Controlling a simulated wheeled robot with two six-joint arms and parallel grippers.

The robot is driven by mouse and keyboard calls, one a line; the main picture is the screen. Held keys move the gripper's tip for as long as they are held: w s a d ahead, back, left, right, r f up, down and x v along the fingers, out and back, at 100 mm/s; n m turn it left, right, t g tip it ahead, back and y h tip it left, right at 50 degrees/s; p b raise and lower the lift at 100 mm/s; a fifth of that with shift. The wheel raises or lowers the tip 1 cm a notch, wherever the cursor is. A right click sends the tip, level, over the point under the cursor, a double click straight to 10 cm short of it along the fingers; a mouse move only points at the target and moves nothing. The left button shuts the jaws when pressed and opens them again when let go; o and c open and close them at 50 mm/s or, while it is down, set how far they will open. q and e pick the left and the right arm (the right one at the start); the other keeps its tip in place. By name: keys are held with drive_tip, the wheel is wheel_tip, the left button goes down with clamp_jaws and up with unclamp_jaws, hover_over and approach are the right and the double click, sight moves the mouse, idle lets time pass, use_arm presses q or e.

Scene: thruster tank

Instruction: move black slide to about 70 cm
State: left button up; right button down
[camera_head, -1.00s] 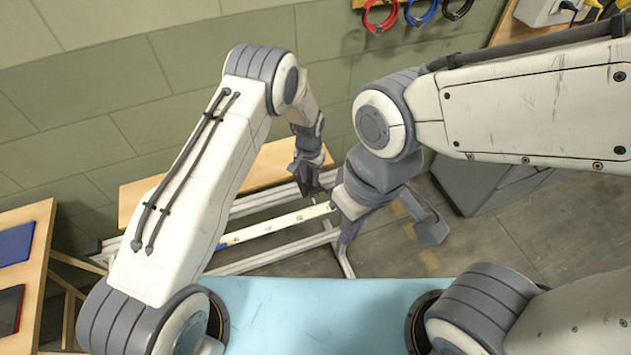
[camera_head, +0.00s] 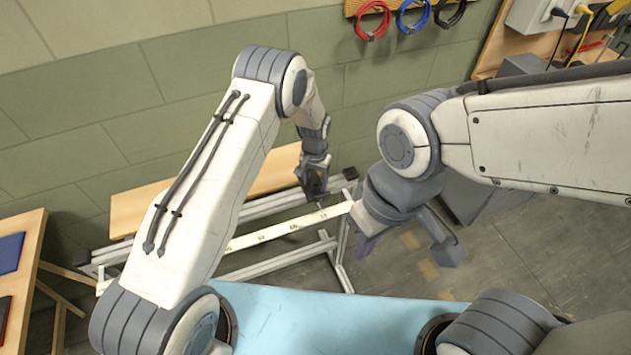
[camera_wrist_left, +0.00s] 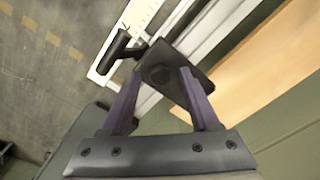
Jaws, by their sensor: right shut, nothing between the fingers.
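The black slide (camera_wrist_left: 195,82) shows in the left wrist view as a dark plate with a round knob and a black handle (camera_wrist_left: 118,52) at its side. It sits by a white rail with scale marks (camera_wrist_left: 142,14). In the head view the pale rail (camera_head: 285,228) runs across the metal frame. My left gripper (camera_wrist_left: 162,80) has its two purple fingers apart, at either side of the knob; I cannot tell whether they touch it. In the head view this gripper (camera_head: 316,185) is over the rail's right part. My right gripper (camera_head: 368,243) is shut and empty, close to the rail's right end.
A metal frame (camera_head: 260,268) carries the rail. A wooden board (camera_head: 225,190) lies behind it along the green wall. A wooden bench (camera_head: 30,245) stands at the left. My right arm hides the rail's right end. Open floor (camera_head: 510,235) lies to the right.

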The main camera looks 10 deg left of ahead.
sight(315, 185)
use_arm(q)
wheel_tip(315, 185, up, 10)
drive_tip(key=b, duration=0.2)
drive_tip(key=shift+r+b, duration=0.25)
drive_tip(key=shift+b, duration=0.15)
use_arm(e)
wheel_tip(315, 185, down, 3)
drive_tip(key=shift+r, duration=0.1)
